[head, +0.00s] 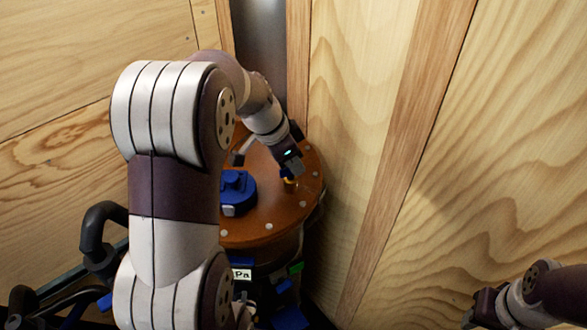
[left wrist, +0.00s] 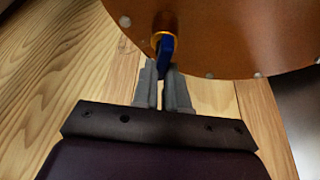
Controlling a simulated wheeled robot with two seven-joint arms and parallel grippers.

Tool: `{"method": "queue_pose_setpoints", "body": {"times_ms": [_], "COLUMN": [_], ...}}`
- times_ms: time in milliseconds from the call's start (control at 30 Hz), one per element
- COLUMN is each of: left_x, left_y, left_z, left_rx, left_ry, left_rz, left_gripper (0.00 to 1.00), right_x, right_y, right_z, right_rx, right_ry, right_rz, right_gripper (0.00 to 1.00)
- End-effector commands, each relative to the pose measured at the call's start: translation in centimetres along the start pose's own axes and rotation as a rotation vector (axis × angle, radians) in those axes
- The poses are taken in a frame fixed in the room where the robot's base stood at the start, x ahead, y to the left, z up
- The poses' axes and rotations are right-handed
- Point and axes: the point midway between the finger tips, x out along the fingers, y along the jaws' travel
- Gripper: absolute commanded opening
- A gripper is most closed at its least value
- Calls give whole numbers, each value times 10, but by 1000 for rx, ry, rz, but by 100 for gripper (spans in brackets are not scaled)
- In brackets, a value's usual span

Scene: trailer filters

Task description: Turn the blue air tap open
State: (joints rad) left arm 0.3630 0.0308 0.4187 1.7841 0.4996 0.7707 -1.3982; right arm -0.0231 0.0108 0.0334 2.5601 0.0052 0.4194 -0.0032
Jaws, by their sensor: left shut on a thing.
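The blue air tap (left wrist: 166,48) has a blue lever on a brass fitting (left wrist: 157,37) and stands on the copper-brown round lid (left wrist: 220,35). In the left wrist view the lever's end lies between the two grey fingers of my left gripper (left wrist: 163,82), which are shut on it. In the head view my left gripper (head: 291,168) reaches down over the right part of the lid (head: 262,210), with a bit of brass below the fingers and the lever mostly hidden. My right gripper (head: 478,312) is at the lower right edge, and its fingers are not clear.
A blue block-shaped fitting (head: 237,188) sits on the lid left of my left gripper. Wooden walls (head: 365,100) stand close on the right and behind.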

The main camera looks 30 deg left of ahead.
Motion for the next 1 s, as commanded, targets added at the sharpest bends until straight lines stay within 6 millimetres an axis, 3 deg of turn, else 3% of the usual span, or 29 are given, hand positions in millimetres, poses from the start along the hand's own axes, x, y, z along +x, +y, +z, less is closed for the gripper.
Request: {"method": "queue_pose_setpoints", "body": {"times_ms": [100,333,800,1000], "left_x": [4,1,-2,0], "left_y": [0,-1,-4,-5], "left_z": [2,1,2,4], "left_rx": [-99,-300,-704,-851], "left_ry": [-2,-4,-7,-7], "left_rz": [-38,-121,-289,-352], "left_gripper": [0,0,0,0], "right_x": [10,12,-13,-14], "right_y": [0,0,0,0], "right_z": [1,1,-2,-2], "right_rx": [0,0,0,0], "right_ry": [0,0,0,0], "right_rz": [0,0,0,0], "right_gripper": [43,43,43,43]}}
